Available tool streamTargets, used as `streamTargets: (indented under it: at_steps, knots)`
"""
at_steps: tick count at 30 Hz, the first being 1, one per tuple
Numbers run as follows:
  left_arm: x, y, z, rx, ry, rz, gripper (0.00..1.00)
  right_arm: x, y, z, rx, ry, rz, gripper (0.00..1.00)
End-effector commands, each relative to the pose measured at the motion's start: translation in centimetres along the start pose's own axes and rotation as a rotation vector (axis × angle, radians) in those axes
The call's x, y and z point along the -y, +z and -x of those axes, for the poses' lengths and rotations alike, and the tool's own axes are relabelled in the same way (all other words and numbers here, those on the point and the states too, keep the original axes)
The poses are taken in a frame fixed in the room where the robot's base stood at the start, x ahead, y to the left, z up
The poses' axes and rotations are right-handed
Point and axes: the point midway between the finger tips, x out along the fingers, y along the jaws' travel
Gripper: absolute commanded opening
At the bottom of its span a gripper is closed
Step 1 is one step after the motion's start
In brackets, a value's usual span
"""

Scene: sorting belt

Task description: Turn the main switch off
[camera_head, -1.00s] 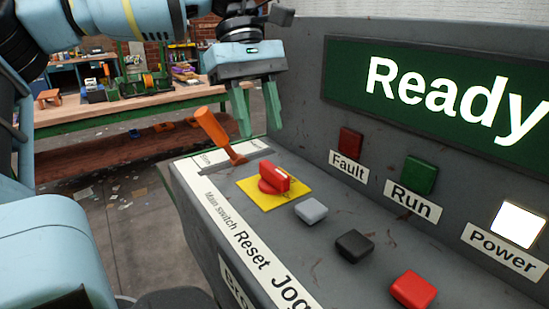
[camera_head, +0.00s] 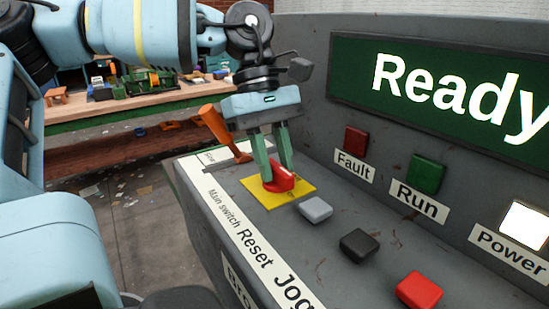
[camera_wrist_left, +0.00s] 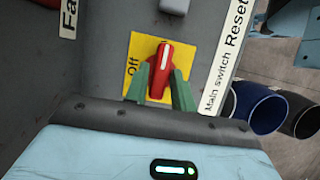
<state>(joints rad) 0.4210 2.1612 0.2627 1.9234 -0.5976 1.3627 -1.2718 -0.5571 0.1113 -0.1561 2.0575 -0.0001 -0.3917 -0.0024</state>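The main switch is a red rotary handle (camera_head: 284,182) on a yellow plate (camera_head: 300,193), near the panel's far end. In the left wrist view the handle (camera_wrist_left: 161,66) stands nearly upright, and the word "Off" is on the plate to its left. My left gripper (camera_head: 279,176) is down over the switch with one green finger on each side of the handle. In the left wrist view the fingers (camera_wrist_left: 160,82) look open, with narrow gaps to the handle; contact is hard to judge. My right gripper is not in view.
An orange lever (camera_head: 218,128) stands just beyond the switch. A grey button (camera_head: 314,209), black button (camera_head: 358,244) and red button (camera_head: 419,290) line the panel. The screen (camera_head: 440,90) reads "Ready"; the Power lamp (camera_head: 524,224) is lit white.

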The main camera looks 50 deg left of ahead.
Motion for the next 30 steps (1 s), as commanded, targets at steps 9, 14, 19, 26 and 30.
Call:
streamTargets:
  at_steps: [9, 14, 19, 26, 30]
  knots:
    - [0.0, 0.0, 0.02, 0.0, 0.0, 0.001, 0.0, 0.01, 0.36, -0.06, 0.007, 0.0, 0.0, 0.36]
    - [0.01, 0.0, 0.0, 0.001, 0.007, 0.017, 0.0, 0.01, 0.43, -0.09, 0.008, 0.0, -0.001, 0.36]
    - [0.07, 0.03, -0.03, 0.001, 0.033, 0.075, 0.0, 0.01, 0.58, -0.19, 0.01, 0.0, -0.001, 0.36]
    - [0.18, 0.03, -0.08, 0.001, 0.098, 0.231, 0.0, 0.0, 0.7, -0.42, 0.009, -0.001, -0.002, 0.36]
    - [0.28, 0.04, -0.14, 0.0, 0.148, 0.351, 0.0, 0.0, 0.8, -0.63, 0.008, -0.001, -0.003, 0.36]
